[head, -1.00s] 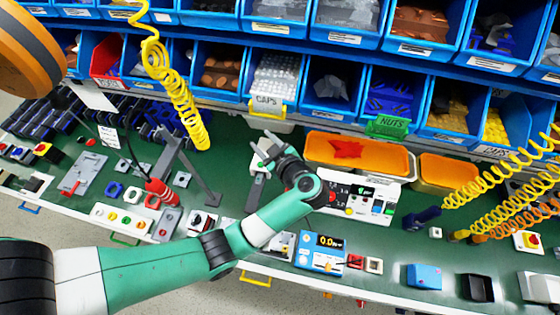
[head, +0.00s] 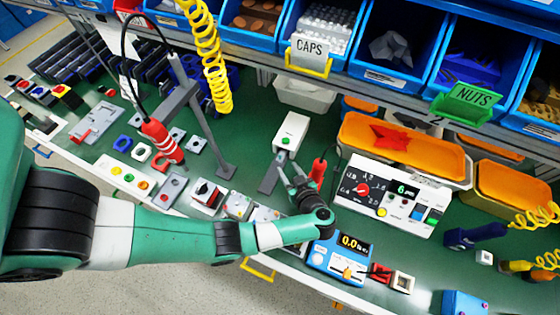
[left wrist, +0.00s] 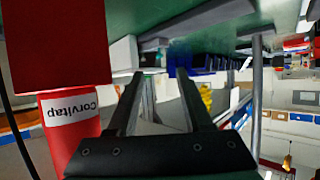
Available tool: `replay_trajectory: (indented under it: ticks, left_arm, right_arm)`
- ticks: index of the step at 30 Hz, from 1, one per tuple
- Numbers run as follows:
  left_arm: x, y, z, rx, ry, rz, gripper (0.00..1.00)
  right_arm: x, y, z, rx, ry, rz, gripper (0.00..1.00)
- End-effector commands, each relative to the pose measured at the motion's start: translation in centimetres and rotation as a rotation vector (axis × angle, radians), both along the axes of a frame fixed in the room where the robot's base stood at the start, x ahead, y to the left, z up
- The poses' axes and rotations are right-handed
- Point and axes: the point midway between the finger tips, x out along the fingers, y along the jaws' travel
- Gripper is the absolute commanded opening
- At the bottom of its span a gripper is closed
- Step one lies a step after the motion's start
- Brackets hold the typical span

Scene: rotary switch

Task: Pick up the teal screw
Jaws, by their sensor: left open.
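I cannot make out a teal screw for certain in either view. My left gripper (head: 287,167) is open over the bench, its fingers pointing at a white box with a green button (head: 291,132). In the left wrist view, the open jaws (left wrist: 160,74) have no object that I can tell between them. A small dark, greenish patch shows beyond them, too unclear to name. A red Corvitap tool (left wrist: 72,125) stands close beside the fingers; in the head view a red handle (head: 318,171) is just right of the gripper. My right gripper is not in view.
An orange tray (head: 358,128) with a red star piece and a white control panel (head: 392,195) lie to the right. A blue meter (head: 337,258) is in front. A red tool on a stand (head: 160,142) is to the left. Blue bins (head: 385,75) line the back.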

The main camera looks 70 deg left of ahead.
Motion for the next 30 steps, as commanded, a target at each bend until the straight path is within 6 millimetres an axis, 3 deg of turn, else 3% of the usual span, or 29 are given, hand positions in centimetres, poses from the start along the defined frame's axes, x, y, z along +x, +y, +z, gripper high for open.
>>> replay_trajectory:
  ticks: [1, 10, 19, 27, 30]
  left_arm:
    - [0.0, 0.2, -1.0, 0.000, 0.000, 0.001, 0.51]
    - [0.0, 1.8, -1.3, 0.000, -0.001, 0.003, 0.51]
    - [0.0, 6.4, -3.6, 0.001, -0.002, 0.003, 0.51]
    - [0.1, 6.8, -3.5, 0.001, -0.002, 0.001, 0.51]
    - [0.1, 6.8, -3.5, 0.001, -0.002, 0.001, 0.33]
  right_arm:
    - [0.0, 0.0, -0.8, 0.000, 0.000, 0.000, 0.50]
    - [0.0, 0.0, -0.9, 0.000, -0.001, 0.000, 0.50]
    - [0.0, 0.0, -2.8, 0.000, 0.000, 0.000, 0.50]
    - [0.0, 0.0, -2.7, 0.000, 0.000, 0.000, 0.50]
    - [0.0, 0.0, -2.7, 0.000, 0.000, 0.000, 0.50]
